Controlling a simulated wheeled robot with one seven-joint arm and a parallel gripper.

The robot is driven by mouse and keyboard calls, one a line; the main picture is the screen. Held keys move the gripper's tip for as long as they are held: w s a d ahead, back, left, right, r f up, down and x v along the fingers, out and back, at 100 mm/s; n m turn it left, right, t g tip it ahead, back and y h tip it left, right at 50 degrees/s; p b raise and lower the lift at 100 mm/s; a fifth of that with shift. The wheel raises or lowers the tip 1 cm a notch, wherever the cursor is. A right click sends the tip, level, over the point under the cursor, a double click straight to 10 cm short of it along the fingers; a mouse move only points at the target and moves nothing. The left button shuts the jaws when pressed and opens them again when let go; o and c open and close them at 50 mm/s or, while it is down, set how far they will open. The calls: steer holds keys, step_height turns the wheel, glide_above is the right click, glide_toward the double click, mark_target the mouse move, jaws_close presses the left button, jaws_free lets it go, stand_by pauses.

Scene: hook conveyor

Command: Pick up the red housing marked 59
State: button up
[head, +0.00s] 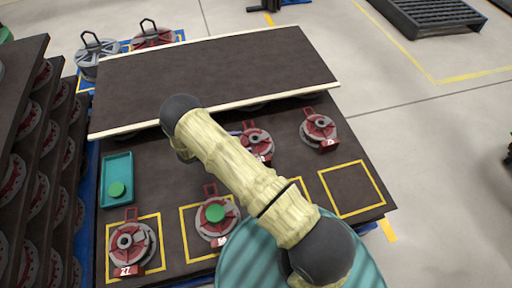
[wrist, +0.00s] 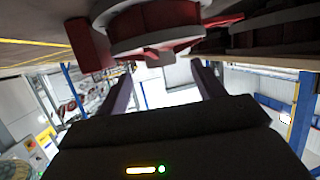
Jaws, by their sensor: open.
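A red and grey housing (head: 257,142) sits on the dark table, partly hidden by my arm; its label is too small to read. A red and grey housing (wrist: 152,28) fills the top of the wrist view, close beyond my fingers. My gripper (wrist: 164,72) is open, with nothing between its two fingers. In the head view it is mostly hidden behind my arm, near the partly covered housing. Another housing (head: 319,129) stands to the right, its label unreadable. A housing marked 27 (head: 131,246) is at front left. I cannot make out a 59 on any label.
A housing with a green disc (head: 217,218) stands in a yellow square beside the 27 one. A teal tray (head: 117,170) with a green disc is at left. A raised dark shelf (head: 215,65) spans the back. The right yellow square (head: 351,189) is empty.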

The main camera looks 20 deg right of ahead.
mark_target(251, 139)
steer(key=b+x, duration=0.1)
steer(key=x, duration=0.3)
steer(key=shift+w+d, duration=0.1)
steer(key=shift+d, duration=0.3)
steer(key=shift+c, duration=0.5)
jaws_close()
steer(key=shift+w+r, duration=0.1)
steer(key=shift+r, duration=0.05)
